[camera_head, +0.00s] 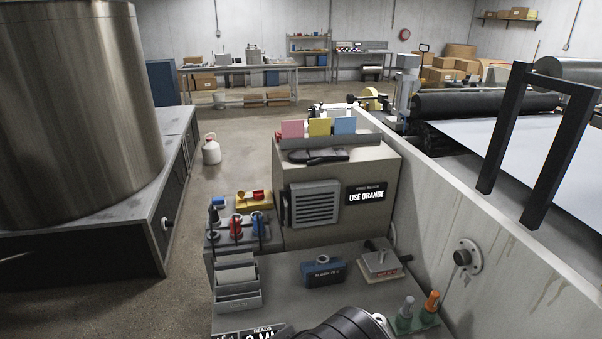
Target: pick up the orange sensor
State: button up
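A small upright piece with an orange top (431,301) stands on a green base plate (428,323) at the lower right; it looks like the orange sensor. A similar piece with a grey top (408,305) stands just left of it. Their lower bodies look dark green. A black rounded part of my arm shows at the bottom middle, left of the green plate. My gripper's fingers are not visible, so what they hold cannot be seen.
A dark blue labelled block (323,273) and a grey device (381,262) sit on the grey bench (285,292). Behind is a beige cabinet (340,180) with a "USE ORANGE" sign (366,196). A light wall (440,215) bounds the right. A rack (236,243) stands left.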

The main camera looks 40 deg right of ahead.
aim_at(430, 305)
jog(key=z, duration=1.15)
